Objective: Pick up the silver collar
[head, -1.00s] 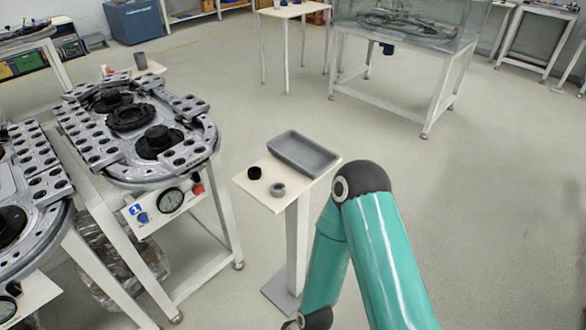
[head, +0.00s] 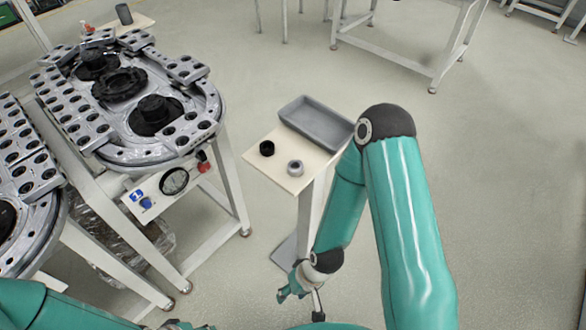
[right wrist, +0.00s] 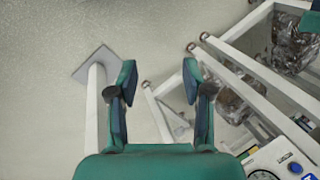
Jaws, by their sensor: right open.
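The silver collar (head: 296,168) is a small grey ring on the pale top of a narrow stand (head: 272,173), near its front edge. A black ring (head: 266,148) sits to its left, apart from it. My right gripper (head: 300,302) is low in the head view, below the stand's top and well away from the collar. In the right wrist view its two fingers (right wrist: 159,78) are spread, with nothing between them. The collar does not show in that view. My left arm shows at the bottom left of the head view; I cannot make out its gripper.
A grey tray (head: 314,123) lies behind the collar on the same stand. A ring-track table (head: 165,150) with a gauge panel (head: 160,190) stands to the left. The stand's post and foot (right wrist: 95,62) are near my right gripper. Floor to the right is open.

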